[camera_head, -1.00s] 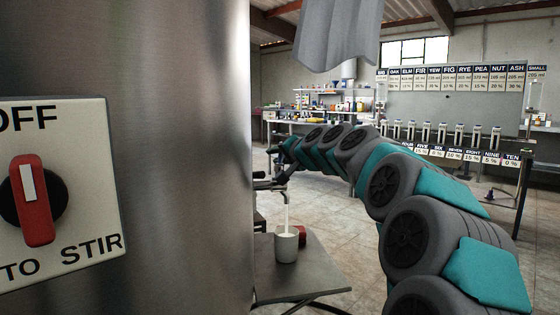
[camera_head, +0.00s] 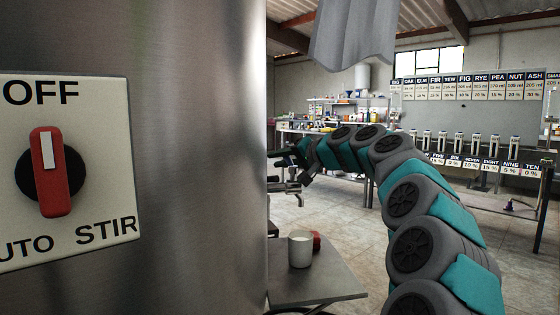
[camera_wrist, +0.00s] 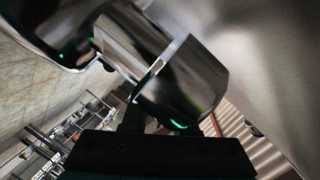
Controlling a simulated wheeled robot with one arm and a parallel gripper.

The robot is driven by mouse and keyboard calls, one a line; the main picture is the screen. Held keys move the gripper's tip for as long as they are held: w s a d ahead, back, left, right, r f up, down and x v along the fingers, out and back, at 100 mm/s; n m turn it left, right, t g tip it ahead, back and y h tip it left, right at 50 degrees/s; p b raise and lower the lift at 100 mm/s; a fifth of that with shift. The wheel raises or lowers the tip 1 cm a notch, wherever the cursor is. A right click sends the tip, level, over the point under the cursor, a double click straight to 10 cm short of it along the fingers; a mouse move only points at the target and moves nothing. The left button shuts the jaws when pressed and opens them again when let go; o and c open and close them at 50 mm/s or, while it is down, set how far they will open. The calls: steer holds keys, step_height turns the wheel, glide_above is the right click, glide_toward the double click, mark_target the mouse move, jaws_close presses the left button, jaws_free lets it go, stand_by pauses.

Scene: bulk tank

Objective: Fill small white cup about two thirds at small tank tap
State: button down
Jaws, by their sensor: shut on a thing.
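The small white cup (camera_head: 300,254) stands upright on a small grey table beside the tank. White liquid shows inside it; the exact level is hard to judge. The metal tap (camera_head: 291,188) sticks out from behind the tank's edge, above the cup, with no stream visible below it. My gripper (camera_head: 284,158) is at the tap, just above the spout, partly hidden by the tank. In the wrist view my gripper (camera_wrist: 143,105) is shut by a shiny metal tap part (camera_wrist: 180,80), seemingly its handle; the exact grip is unclear.
The steel tank (camera_head: 200,130) fills the left, with a red switch knob (camera_head: 49,172) on it. A red object (camera_head: 316,240) is behind the cup on the grey table (camera_head: 325,285). A grey cloth (camera_head: 355,35) hangs above. Open floor lies behind.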

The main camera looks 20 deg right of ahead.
steer(key=c, duration=0.7)
jaws_free()
steer(key=shift+v, duration=3.9)
